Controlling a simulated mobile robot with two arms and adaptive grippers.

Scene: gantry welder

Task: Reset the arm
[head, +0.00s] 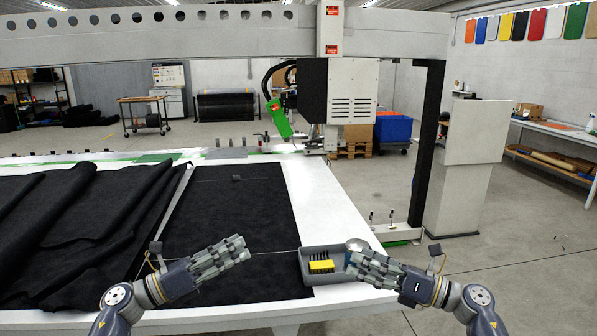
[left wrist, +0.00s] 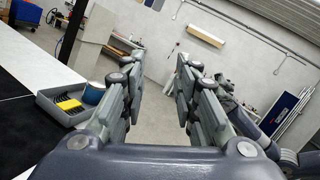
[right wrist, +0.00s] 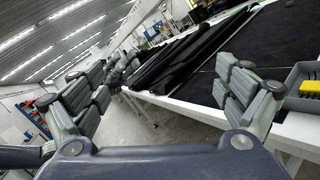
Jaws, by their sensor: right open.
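My left gripper (head: 243,248) is over the front part of the black fabric sheet, left of a grey tray. In the left wrist view its fingers (left wrist: 157,75) stand wide apart with nothing between them. My right gripper (head: 355,252) is at the tray's right side in the head view, partly covering it. In the right wrist view its fingers (right wrist: 165,85) are apart and empty.
The white table (head: 335,205) carries black fabric (head: 232,225), folded in heaps at the left. The gantry welder (head: 352,90) with a green part (head: 279,118) spans the table's far side. A grey cabinet (head: 467,165) stands right. Open floor lies right of the table.

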